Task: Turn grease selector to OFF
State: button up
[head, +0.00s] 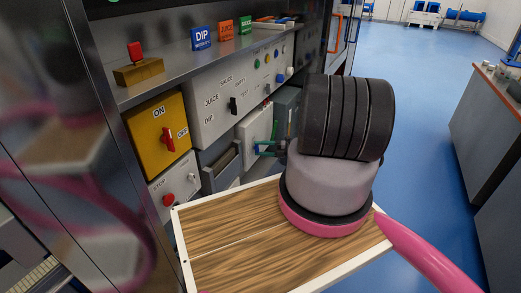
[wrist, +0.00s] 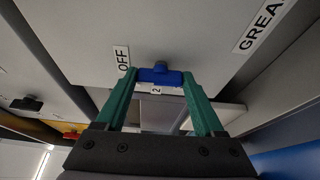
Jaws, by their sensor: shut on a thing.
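The grease selector is a small blue knob (wrist: 160,75) in the wrist view, on a pale grey panel face. An OFF label (wrist: 122,58) sits at its upper left, and a label marked 2 (wrist: 156,89) sits just below it. A larger label reading GREA (wrist: 262,27) is cut off at the upper right. My gripper (wrist: 160,80) has its green fingers on both ends of the knob, shut on it. I cannot tell which mark the knob points at.
Left of it stand a yellow ON/OFF box (head: 160,135) with a red switch, a STOP panel (head: 176,188) and a grey JUICE/DIP panel (head: 215,110) with a black selector. A shelf above holds DIP (head: 201,38) and other signs. Blue floor is clear to the right.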

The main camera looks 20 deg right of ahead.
jog(key=shift+m, duration=0.3)
jog(key=o, duration=1.4)
